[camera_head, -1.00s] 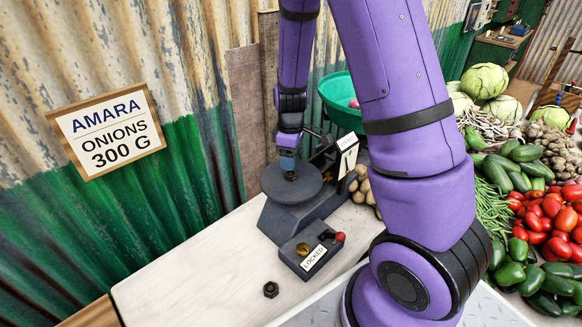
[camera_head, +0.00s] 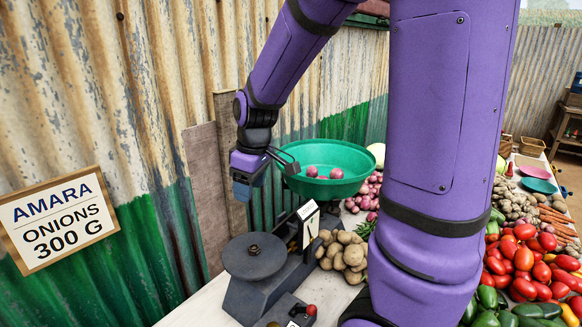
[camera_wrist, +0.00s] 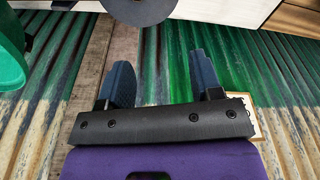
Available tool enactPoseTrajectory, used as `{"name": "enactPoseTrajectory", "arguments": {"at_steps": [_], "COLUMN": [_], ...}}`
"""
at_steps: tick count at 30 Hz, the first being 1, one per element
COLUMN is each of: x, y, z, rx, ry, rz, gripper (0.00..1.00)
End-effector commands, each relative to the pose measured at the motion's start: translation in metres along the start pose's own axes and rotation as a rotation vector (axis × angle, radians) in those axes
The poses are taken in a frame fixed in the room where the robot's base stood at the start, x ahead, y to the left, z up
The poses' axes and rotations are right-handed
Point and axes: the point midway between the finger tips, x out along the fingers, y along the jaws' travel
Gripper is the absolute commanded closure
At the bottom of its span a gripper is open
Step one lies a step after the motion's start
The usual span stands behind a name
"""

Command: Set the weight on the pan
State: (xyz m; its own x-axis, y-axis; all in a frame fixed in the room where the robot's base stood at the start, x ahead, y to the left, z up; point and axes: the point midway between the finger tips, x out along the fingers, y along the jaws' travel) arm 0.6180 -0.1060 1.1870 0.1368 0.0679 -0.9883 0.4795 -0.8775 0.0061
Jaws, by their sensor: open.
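A dark hexagonal weight (camera_head: 253,249) lies on the round grey pan (camera_head: 240,265) of the scale in the head view. My gripper (camera_head: 243,190) is raised above and behind the pan, apart from the weight. In the wrist view its two blue fingers (camera_wrist: 162,80) are spread, with nothing between them.
A green bowl (camera_head: 355,165) with several onions stands right of my gripper. Potatoes (camera_head: 343,252) lie beside the scale. A corrugated wall with an "AMARA ONIONS 300 G" sign (camera_head: 58,220) is behind.

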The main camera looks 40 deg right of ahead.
Motion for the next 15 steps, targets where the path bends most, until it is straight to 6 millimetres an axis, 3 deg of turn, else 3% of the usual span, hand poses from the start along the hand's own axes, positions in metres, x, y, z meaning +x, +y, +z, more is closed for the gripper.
{"name": "enactPoseTrajectory", "arguments": {"at_steps": [1,6,15], "x": [-0.016,-0.059,-0.117], "y": [-0.008,-0.033,-0.079], "z": [0.005,0.025,0.071], "rx": [0.024,0.122,0.295], "ry": [0.025,0.089,0.195], "rz": [0.007,0.026,0.075], "gripper": [0.41,0.41,0.41]}}
